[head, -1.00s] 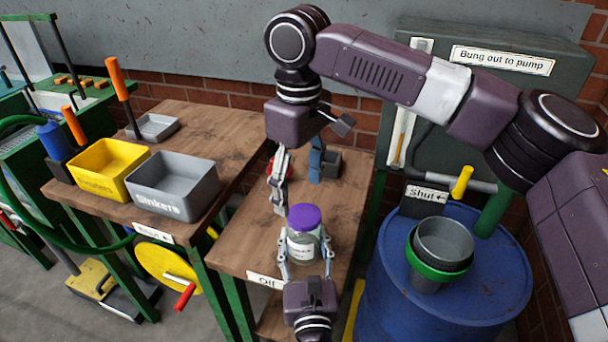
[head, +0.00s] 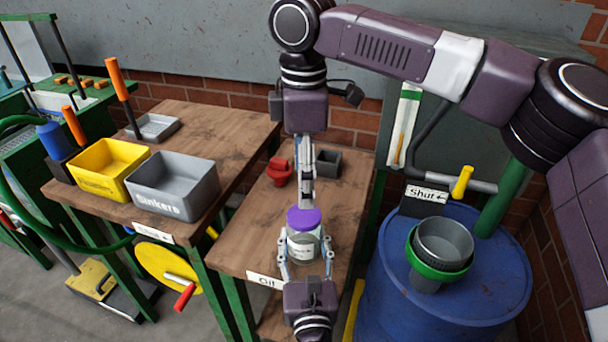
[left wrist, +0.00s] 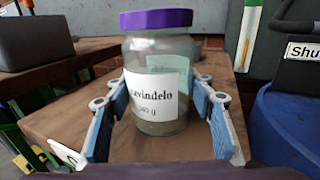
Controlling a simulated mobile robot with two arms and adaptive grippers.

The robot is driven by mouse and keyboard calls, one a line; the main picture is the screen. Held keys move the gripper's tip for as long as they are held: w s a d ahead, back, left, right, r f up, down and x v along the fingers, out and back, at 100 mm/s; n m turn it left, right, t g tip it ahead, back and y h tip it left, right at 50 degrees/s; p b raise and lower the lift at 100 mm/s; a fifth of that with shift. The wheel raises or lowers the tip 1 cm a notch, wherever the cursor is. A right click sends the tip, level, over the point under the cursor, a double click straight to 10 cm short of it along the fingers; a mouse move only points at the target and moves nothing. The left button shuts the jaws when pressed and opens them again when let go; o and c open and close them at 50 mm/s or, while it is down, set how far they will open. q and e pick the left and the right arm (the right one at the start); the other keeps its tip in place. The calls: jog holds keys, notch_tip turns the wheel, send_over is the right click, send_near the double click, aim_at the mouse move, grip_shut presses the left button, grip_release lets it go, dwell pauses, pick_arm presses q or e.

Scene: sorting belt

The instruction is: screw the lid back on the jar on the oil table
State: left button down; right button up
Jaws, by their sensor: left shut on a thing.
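The jar (head: 302,248) stands upright on the wooden oil table (head: 240,250), clear with a white label. Its purple lid (head: 304,218) sits level on the mouth; I cannot tell whether it is screwed tight. The jar (left wrist: 160,100) and lid (left wrist: 156,19) also show in the left wrist view. My left gripper (head: 305,258) is shut on the jar's body, one blue-padded finger on each side. My right gripper (head: 306,198) points straight down just above the lid. Its fingers are seen edge-on, so their opening and any contact with the lid are unclear.
A red object (head: 279,172) and a dark square box (head: 328,162) stand behind the jar. A blue drum (head: 385,300) with nested cups (head: 443,245) is to the right. Yellow (head: 103,170) and grey (head: 173,187) bins sit on the left table.

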aim_at(304, 214)
jog(key=shift+f, duration=4)
jog(key=shift+c, duration=0.5)
jog(key=c, duration=1.2)
jog(key=shift+m, duration=0.9)
jog(key=o, duration=1.4)
jog(key=shift+r, duration=0.1)
